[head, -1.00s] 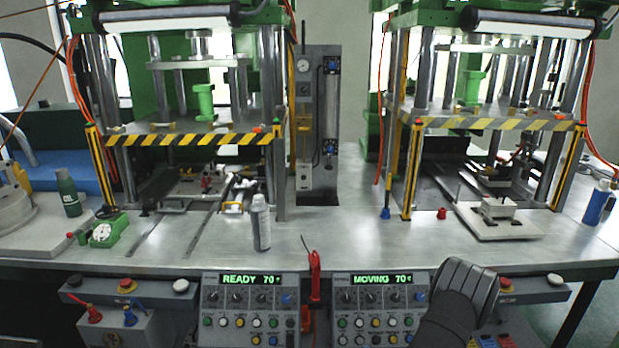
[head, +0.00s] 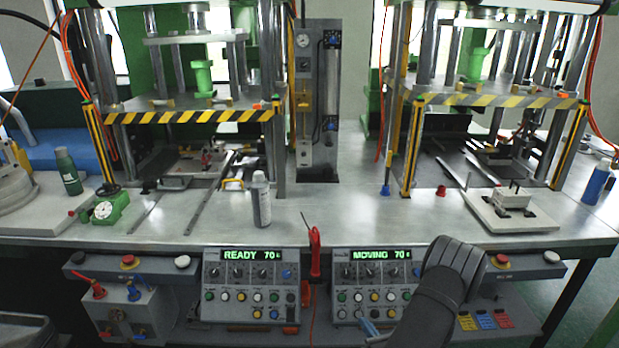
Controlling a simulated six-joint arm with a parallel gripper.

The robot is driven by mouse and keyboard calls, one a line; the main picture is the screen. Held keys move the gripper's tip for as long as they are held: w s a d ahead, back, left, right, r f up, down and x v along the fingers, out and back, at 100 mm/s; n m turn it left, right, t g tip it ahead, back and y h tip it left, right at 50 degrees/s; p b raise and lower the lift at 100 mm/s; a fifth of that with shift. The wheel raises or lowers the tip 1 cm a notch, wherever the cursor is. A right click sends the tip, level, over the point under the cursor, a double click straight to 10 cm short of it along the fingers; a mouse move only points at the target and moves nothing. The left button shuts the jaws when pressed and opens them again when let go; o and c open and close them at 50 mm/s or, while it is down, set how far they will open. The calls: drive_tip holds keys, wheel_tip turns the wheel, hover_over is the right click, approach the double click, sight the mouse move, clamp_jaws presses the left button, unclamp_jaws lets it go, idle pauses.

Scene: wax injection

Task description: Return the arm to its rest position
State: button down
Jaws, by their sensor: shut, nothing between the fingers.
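My gripper (head: 455,266) is dark grey and shows at the lower right, raised in front of the bench's front edge. It is just right of the right control panel (head: 372,287), whose display reads MOVING 70. The gripper is shut with nothing held. Its fingertips are hard to make out from this side. My forearm runs down from it to the bottom edge of the picture and covers part of the panel's right side.
Two green-framed presses (head: 190,116) (head: 497,100) stand on the metal bench. The left panel (head: 250,287) reads READY 70. A spray can (head: 261,200) stands mid-bench. A white plate with a mould (head: 511,210) lies right. A red-handled tool (head: 314,252) hangs between the panels.

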drive_tip(key=s+a+r+n+g+y, duration=0.1)
drive_tip(key=s+a+r+n+g, duration=0.35)
drive_tip(key=r+n, duration=0.3)
drive_tip(key=s+a+r+n+g+y, duration=0.2)
drive_tip(key=s+a+r+n+g, duration=0.2)
drive_tip(key=a+r+n+g, duration=0.25)
drive_tip(key=s+d+r+n+h, duration=0.2)
drive_tip(key=s+r+n+h, duration=0.3)
drive_tip(key=r+n, duration=0.1)
drive_tip(key=s+d+r+n+h, duration=0.3)
drive_tip(key=s+r+n+h, duration=0.3)
drive_tip(key=r, duration=0.2)
drive_tip(key=shift+s+d+n, duration=0.15)
drive_tip(key=shift+d+n, duration=0.15)
drive_tip(key=shift+n, duration=0.1)
idle(1.4)
drive_tip(key=shift+r+h, duration=0.1)
drive_tip(key=shift+h, duration=0.2)
drive_tip(key=c, duration=2.2)
unclamp_jaws()
